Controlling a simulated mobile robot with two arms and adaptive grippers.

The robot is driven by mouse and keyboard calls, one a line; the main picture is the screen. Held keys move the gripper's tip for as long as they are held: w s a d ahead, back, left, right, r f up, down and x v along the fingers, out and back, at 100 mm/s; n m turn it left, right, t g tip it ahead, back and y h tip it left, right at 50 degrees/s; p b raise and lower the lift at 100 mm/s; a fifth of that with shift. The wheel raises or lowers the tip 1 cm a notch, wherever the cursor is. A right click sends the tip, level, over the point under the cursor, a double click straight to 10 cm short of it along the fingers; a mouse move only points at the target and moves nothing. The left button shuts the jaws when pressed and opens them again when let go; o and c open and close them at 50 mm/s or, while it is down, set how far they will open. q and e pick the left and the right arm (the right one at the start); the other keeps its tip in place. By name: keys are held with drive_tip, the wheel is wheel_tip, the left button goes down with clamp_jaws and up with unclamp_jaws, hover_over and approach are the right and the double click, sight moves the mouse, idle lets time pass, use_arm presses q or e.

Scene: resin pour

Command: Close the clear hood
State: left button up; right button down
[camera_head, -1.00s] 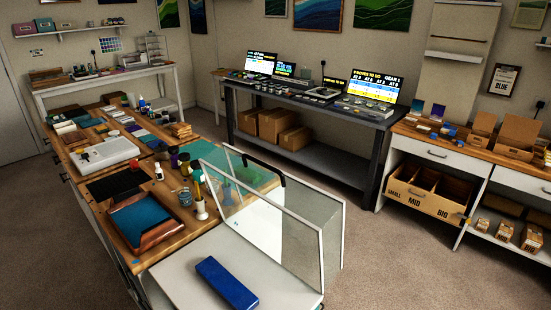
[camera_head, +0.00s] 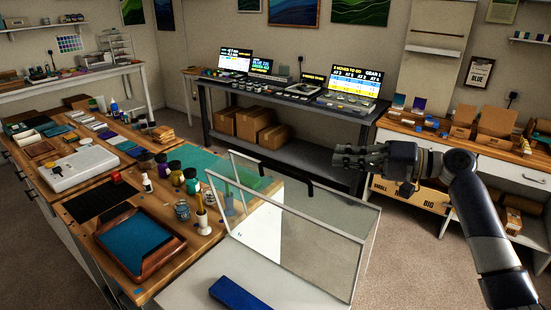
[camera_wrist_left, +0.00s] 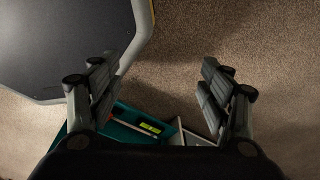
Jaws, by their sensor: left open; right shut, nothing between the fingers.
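The clear hood (camera_head: 315,238) has see-through panels in a white frame and stands raised at the right end of the wooden bench. The white base (camera_head: 190,290) in front of it is uncovered. A black handle (camera_head: 311,188) sits on the hood's upper edge. My right gripper (camera_head: 336,157) is shut and empty, fingers pointing left. In the picture it is above and right of the handle, apart from the hood. My left gripper (camera_wrist_left: 160,66) shows only in the left wrist view, open and empty above carpet.
A framed teal tray (camera_head: 140,240) and several small bottles and cups stand on the bench beside the hood. In the left wrist view a teal container (camera_wrist_left: 130,126) lies below the fingers. Carpet lies right of the hood.

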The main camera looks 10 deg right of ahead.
drive_tip(key=w+a+p, duration=0.1)
drive_tip(key=a+p, duration=0.1)
drive_tip(key=a, duration=0.1)
drive_tip(key=a+f+p, duration=0.1)
drive_tip(key=a+p, duration=0.1)
drive_tip(key=a, duration=0.1)
drive_tip(key=w+a+p, duration=0.1)
drive_tip(key=a+p, duration=0.1)
drive_tip(key=a, duration=0.1)
drive_tip(key=shift+w+a+f+p, duration=0.1)
drive_tip(key=shift+w+f+p, duration=0.1)
drive_tip(key=shift+w+p, duration=0.15)
drive_tip(key=shift+s+a+f, duration=0.2)
drive_tip(key=shift+s, duration=0.2)
drive_tip(key=shift+a+f, duration=0.15)
use_arm(q)
wheel_tip(320, 180, up, 7)
drive_tip(key=d, duration=0.2)
drive_tip(key=shift+s+d, duration=0.3)
drive_tip(key=shift+s, duration=0.15)
